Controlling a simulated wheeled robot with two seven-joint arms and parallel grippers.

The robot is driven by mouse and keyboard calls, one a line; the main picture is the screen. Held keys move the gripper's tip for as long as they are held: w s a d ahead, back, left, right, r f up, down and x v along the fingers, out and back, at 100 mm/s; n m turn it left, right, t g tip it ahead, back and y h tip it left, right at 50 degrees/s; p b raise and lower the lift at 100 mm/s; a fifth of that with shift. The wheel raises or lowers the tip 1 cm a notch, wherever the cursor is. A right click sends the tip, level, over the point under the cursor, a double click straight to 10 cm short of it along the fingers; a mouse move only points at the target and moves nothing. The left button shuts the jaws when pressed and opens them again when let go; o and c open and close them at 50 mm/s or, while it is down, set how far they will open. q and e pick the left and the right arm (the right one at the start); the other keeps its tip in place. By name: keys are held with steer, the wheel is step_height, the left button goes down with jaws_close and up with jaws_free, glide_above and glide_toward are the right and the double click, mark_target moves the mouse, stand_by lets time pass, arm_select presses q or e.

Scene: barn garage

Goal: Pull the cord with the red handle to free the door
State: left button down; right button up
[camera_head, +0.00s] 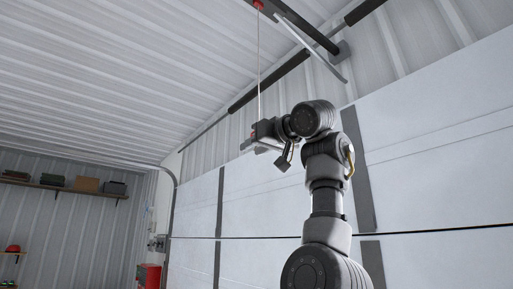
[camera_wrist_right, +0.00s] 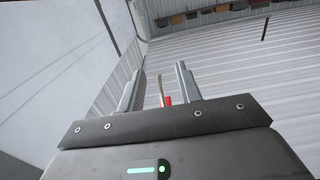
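A thin pale cord (camera_head: 259,70) hangs straight down from a red piece on the overhead rail. My right gripper (camera_head: 249,143) is raised at the cord's lower end, which it partly hides. In the right wrist view its two fingers (camera_wrist_right: 158,72) stand apart, open. Between them, close to the palm, show the tan end of the cord (camera_wrist_right: 160,88) and the red handle (camera_wrist_right: 168,100). The handle looks nearer the right finger in that view; I cannot tell whether it touches. My left gripper is not in view.
The white panelled garage door (camera_head: 430,190) fills the right side behind my right arm. A dark rail (camera_head: 290,25) and a metal bar (camera_head: 310,47) run overhead. A shelf with boxes (camera_head: 87,184) and a red cabinet (camera_head: 149,276) stand far left. Air left of the gripper is clear.

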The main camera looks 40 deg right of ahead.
steer(key=s+b, duration=0.5)
steer(key=s, duration=0.5)
steer(key=shift+s+d+b, duration=0.3)
steer(key=shift+s, duration=0.1)
